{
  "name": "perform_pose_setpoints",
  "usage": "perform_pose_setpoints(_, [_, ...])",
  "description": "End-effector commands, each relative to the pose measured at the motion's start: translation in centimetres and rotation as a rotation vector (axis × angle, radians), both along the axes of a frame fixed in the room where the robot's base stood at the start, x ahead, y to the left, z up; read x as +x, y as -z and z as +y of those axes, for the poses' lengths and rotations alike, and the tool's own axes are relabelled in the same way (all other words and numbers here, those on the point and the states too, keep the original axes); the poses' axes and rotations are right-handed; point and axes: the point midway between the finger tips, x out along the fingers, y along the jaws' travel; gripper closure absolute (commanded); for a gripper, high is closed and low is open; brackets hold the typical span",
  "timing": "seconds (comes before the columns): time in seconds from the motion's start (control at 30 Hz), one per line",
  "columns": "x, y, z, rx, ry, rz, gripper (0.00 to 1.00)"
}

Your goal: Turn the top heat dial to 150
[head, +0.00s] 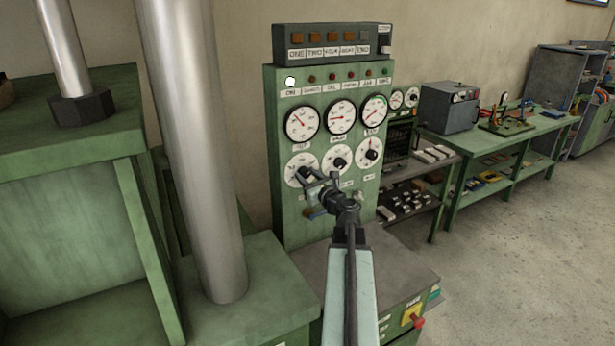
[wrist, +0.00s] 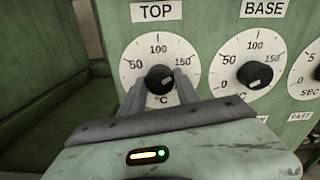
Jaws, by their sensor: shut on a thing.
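The top heat dial (wrist: 140,49) is a white face marked 50, 100, 150 and °C, under a "TOP" label, with a black knob (wrist: 159,78) in its middle. A short pale mark shows on the knob, toward its lower right; the exact reading is hard to tell. My gripper (wrist: 161,88) has one finger on each side of the knob and is shut on it. In the head view my gripper (head: 311,178) is at the left dial of the lower row on the green panel (head: 285,236), partly covering that dial.
The base dial (wrist: 231,57) with its own black knob is just right of the top dial, and another dial (wrist: 313,62) is farther right. Gauges (head: 341,117) and lamps sit above. A thick metal column (head: 190,150) stands left of the panel. Shelves and a green bench (head: 520,140) are at right.

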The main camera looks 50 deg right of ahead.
Motion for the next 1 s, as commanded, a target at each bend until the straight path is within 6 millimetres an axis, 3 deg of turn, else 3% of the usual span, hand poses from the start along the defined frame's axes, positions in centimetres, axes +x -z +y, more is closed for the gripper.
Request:
perform_pose_setpoints(0.47, [-0.01, 0.07, 0.06, 0.014, -0.001, -0.003, 1.0])
perform_pose_setpoints(0.5, [-0.01, 0.07, 0.06, 0.014, -0.001, -0.003, 0.6])
perform_pose_setpoints(0.57, [-0.01, 0.06, 0.04, 0.014, -0.001, -0.003, 0.43])
perform_pose_setpoints(1.0, [-0.19, 0.01, 0.41, 0.014, -0.002, -0.004, 0.41])
